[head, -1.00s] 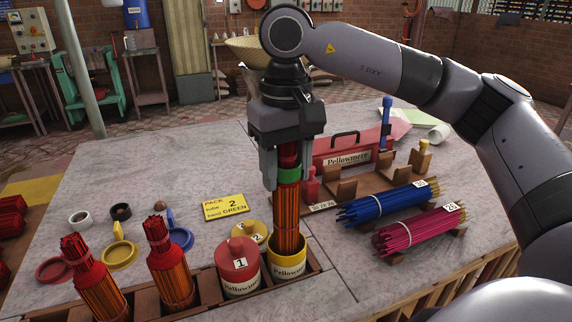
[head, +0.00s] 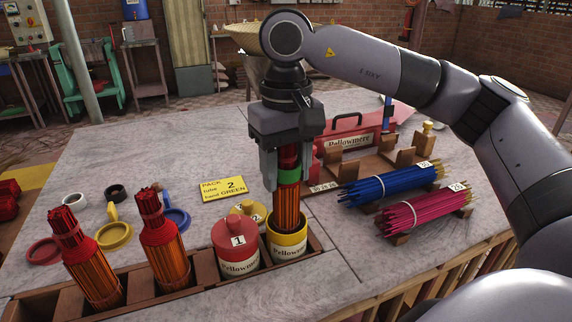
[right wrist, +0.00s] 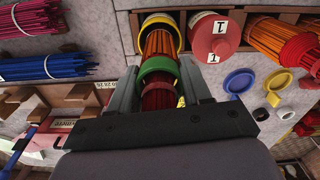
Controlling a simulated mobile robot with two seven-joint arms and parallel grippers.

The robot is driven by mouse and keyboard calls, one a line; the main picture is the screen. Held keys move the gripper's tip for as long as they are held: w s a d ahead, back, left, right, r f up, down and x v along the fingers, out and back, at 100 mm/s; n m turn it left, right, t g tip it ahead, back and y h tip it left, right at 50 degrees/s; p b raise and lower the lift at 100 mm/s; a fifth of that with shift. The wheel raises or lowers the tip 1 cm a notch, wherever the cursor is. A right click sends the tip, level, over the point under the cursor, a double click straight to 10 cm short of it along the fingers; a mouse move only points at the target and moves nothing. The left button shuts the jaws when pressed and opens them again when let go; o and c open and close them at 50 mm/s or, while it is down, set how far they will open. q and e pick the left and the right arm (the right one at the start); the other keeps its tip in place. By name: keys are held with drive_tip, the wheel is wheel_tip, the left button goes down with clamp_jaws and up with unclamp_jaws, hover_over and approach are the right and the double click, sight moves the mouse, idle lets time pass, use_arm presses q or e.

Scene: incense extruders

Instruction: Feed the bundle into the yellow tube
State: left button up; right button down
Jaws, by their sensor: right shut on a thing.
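My right gripper (head: 289,172) is shut on an upright bundle of orange-brown sticks (head: 287,206) with a red top and a green band (head: 289,176). The bundle's lower end is inside the mouth of the yellow tube (head: 287,243), which stands in the wooden rack. In the right wrist view the fingers (right wrist: 160,85) flank the bundle (right wrist: 159,45) near the green band, and the bundle runs into the yellow tube's rim (right wrist: 176,20). The bundle's bottom is hidden in the tube. My left gripper is not in view.
A red tube marked 1 (head: 236,250) stands just left of the yellow tube. Two other orange bundles (head: 164,240) stand in the rack. A yellow card (head: 223,189) lies behind. Blue (head: 390,184) and magenta (head: 425,209) bundles lie to the right. The table's back left is clear.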

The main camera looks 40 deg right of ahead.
sight(286, 206)
drive_tip(key=shift+f+b, duration=0.3)
drive_tip(key=shift+f, duration=0.2)
drive_tip(key=shift+f+b, duration=0.65)
drive_tip(key=shift+f, duration=0.25)
drive_tip(key=shift+f+b, duration=0.5)
drive_tip(key=shift+f, duration=0.1)
drive_tip(key=shift+f+b, duration=1.45)
drive_tip(key=shift+f, duration=0.4)
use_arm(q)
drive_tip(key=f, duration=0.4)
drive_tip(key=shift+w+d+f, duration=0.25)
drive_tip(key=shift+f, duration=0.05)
use_arm(e)
drive_tip(key=shift+c, duration=2.1)
unclamp_jaws()
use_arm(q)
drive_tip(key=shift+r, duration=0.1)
